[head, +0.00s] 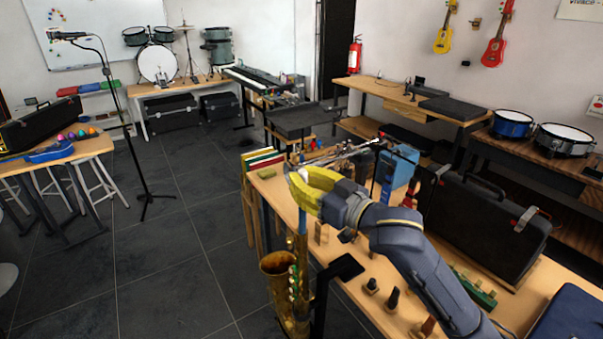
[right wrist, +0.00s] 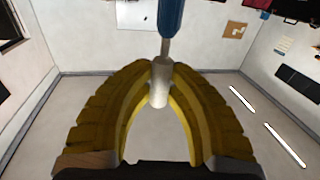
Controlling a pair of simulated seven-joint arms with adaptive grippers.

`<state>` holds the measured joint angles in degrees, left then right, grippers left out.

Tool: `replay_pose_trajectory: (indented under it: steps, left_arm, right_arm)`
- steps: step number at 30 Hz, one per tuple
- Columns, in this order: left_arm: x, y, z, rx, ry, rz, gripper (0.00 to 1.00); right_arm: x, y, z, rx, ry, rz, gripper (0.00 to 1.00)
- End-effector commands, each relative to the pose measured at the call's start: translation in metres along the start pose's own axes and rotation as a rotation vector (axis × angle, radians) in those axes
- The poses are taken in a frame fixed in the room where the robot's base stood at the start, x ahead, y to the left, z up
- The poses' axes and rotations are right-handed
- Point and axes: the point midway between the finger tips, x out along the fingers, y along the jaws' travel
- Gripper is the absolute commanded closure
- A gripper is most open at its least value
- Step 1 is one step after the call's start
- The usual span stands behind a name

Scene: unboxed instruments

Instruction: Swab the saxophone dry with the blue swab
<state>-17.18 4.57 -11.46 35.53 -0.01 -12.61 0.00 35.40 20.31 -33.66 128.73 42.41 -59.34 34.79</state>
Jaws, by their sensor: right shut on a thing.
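The brass saxophone (head: 292,300) stands upright at the left edge of the near workbench, its bell (head: 275,263) facing left. My right gripper (head: 297,180), with yellow fingers, is above the saxophone's top end. In the right wrist view its fingertips (right wrist: 161,82) are shut on a pale metal cylinder, the end of the blue swab (right wrist: 171,18). In the head view the blue swab (head: 303,221) hangs below the fingers, in line with the saxophone's top. I cannot tell whether its lower end is inside the tube. My left gripper is not in view.
The workbench (head: 267,187) holds small mouthpiece-like pieces (head: 392,298), a blue box (head: 398,170) and a large black case (head: 482,225). The dark floor left of the saxophone is clear.

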Motion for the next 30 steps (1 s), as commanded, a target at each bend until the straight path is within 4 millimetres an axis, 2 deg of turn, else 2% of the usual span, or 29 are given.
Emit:
replay_pose_trajectory:
  steps: [30]
  left_arm:
    - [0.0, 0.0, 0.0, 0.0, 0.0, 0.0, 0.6]
  right_arm:
    - [0.0, 0.0, 0.06, 0.001, -0.001, 0.0, 1.0]
